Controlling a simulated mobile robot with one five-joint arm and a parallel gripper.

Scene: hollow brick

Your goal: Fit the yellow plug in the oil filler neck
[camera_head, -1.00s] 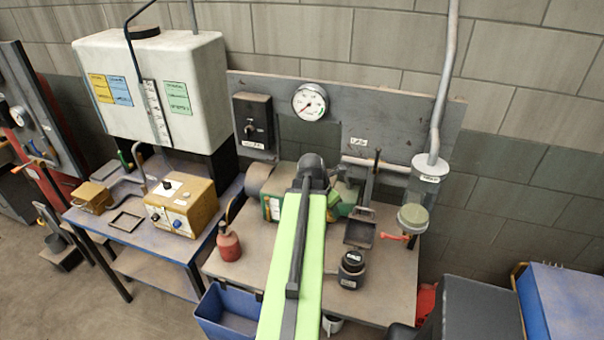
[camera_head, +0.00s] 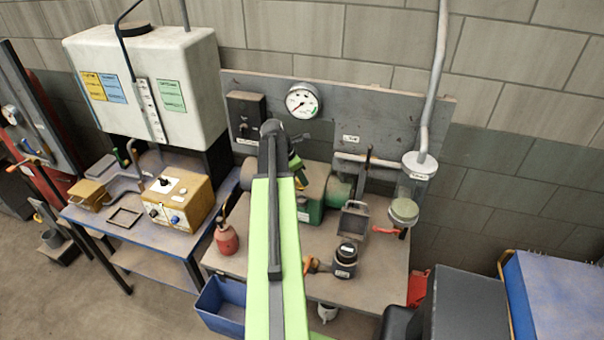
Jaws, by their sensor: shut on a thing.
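My gripper (camera_head: 301,179) shows only as a small dark and green end piece, just right of my dark wrist joint, above the bench. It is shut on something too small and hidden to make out. I cannot pick out the yellow plug anywhere. A green machine (camera_head: 311,208) with a dark round body stands on the bench under and right of my gripper, partly behind my arm. I cannot make out the oil filler neck; the machine's left part is hidden by my arm.
The bench (camera_head: 375,283) carries a red oil can (camera_head: 227,240), a black-capped jar (camera_head: 345,262) and a dark tray-like part (camera_head: 354,222). A panel with a gauge (camera_head: 302,100) rises behind. A glass bowl unit (camera_head: 413,180) hangs at right. A blue bin (camera_head: 222,306) is below front left.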

